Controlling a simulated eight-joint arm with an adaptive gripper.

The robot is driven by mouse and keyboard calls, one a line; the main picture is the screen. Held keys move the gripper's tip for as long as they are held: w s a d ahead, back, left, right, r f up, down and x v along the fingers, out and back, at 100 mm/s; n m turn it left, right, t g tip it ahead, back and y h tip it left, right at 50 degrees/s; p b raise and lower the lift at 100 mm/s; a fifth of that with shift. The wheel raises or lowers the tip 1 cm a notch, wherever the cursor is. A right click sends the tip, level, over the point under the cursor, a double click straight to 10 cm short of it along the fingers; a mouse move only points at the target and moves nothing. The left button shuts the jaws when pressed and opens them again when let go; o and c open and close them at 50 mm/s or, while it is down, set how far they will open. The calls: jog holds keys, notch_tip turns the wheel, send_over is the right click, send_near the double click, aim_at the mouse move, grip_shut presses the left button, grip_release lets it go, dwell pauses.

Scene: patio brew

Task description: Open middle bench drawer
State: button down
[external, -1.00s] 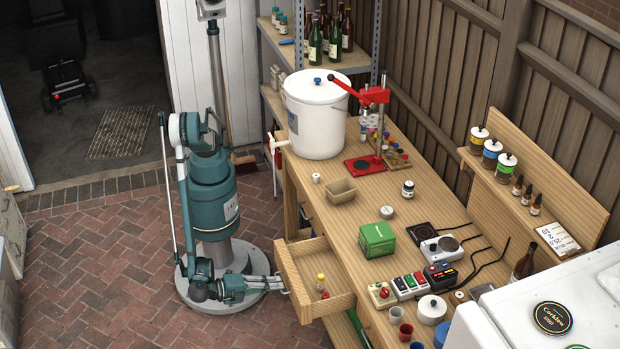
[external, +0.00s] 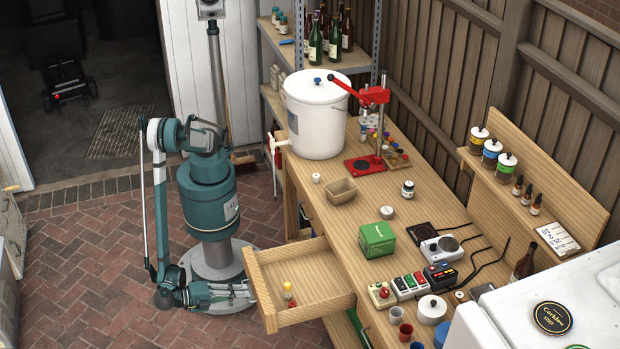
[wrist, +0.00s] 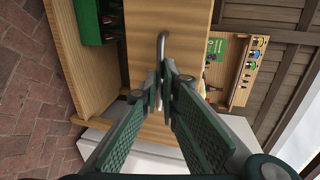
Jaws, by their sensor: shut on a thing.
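The wooden bench drawer (external: 312,305) stands pulled well out from the bench front in the external view. My gripper (external: 250,289) is low at the drawer's outer front. In the wrist view my gripper's two green fingers (wrist: 165,78) close together on the bent grey metal handle (wrist: 161,44). The handle stands out from a brown wooden face. In the external view the handle is hidden by my gripper and the drawer front.
The wooden bench (external: 440,230) carries a white bucket (external: 315,125), a red capping press (external: 375,125), a green box (external: 377,240) and several small devices. A white chest (external: 560,310) stands at the lower right. Open brick floor (external: 90,270) lies left of my base.

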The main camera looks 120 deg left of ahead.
jog(key=c, duration=2.6)
grip_release()
jog(key=shift+d, duration=0.1)
jog(key=shift+s+d+r, duration=0.55)
jog(key=shift+r, duration=0.8)
jog(key=shift+s+d+r, duration=0.6)
jog(key=shift+r, duration=0.75)
jog(key=shift+s+d+r, duration=0.55)
jog(key=shift+r, duration=0.8)
